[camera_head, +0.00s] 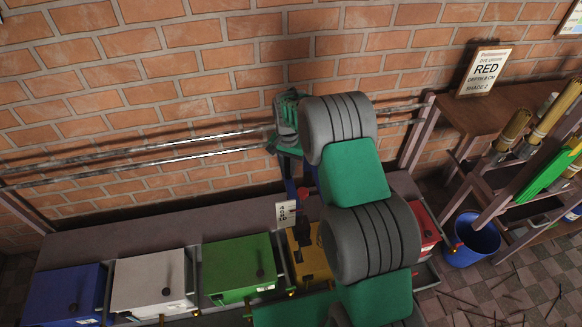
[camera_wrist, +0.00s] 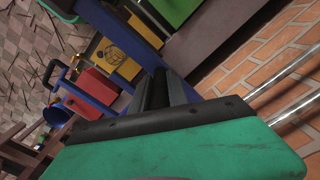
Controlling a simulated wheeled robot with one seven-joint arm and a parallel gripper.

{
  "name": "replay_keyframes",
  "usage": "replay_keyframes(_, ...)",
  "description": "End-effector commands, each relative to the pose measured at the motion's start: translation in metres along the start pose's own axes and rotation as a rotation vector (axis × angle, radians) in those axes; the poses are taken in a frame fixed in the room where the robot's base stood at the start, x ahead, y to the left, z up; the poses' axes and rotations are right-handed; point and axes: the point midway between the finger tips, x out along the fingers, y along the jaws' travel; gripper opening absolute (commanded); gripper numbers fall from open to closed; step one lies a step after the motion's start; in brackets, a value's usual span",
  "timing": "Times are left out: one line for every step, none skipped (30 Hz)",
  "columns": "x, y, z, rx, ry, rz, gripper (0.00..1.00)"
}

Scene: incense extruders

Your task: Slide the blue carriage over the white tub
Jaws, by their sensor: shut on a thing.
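The blue carriage (camera_head: 291,189) is mostly hidden by my arm in the head view; a blue upright shows below the rails, near the gap between the green and yellow tubs. In the wrist view its blue bar (camera_wrist: 135,45) runs diagonally to my dark fingers. My gripper (camera_wrist: 162,92) is shut on the blue carriage; the exact contact is partly hidden. The white tub (camera_head: 148,280) stands to the left, between the blue tub (camera_head: 62,296) and the green tub (camera_head: 238,268), with the green tub between it and the carriage.
Two metal rails (camera_head: 150,154) run along the brick wall. A yellow tub (camera_head: 308,255) and a red tub (camera_head: 424,226) stand right of the green one. A small white label (camera_head: 286,213) hangs by the carriage. A blue bucket (camera_head: 474,240) and shelving stand at right. The rails look clear leftward.

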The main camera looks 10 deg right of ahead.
Motion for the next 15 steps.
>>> replay_keyframes(0.001, -0.008, 0.005, -0.008, -0.001, -0.002, 0.0)
replay_keyframes(0.001, -0.013, 0.008, -0.009, -0.001, -0.002, 0.0)
replay_keyframes(0.001, -0.019, 0.013, -0.011, -0.001, -0.002, 0.0)
replay_keyframes(0.001, -0.025, 0.016, -0.012, 0.0, -0.003, 0.0)
replay_keyframes(0.001, -0.031, 0.021, -0.013, 0.0, -0.003, 0.0)
replay_keyframes(0.002, -0.04, 0.026, -0.014, 0.001, -0.004, 0.0)
replay_keyframes(0.002, -0.047, 0.031, -0.015, 0.001, -0.004, 0.0)
replay_keyframes(0.002, -0.054, 0.036, -0.015, 0.0, -0.004, 0.0)
replay_keyframes(0.002, -0.065, 0.044, -0.015, 0.0, -0.003, 0.0)
replay_keyframes(0.002, -0.073, 0.049, -0.015, 0.0, -0.004, 0.0)
replay_keyframes(0.002, -0.081, 0.055, -0.015, 0.001, -0.004, 0.0)
replay_keyframes(0.003, -0.093, 0.063, -0.015, 0.0, -0.004, 0.0)
replay_keyframes(0.002, -0.102, 0.068, -0.014, 0.001, -0.004, 0.0)
replay_keyframes(0.003, -0.111, 0.075, -0.014, 0.001, -0.004, 0.0)
replay_keyframes(0.003, -0.123, 0.082, -0.014, 0.001, -0.005, 0.0)
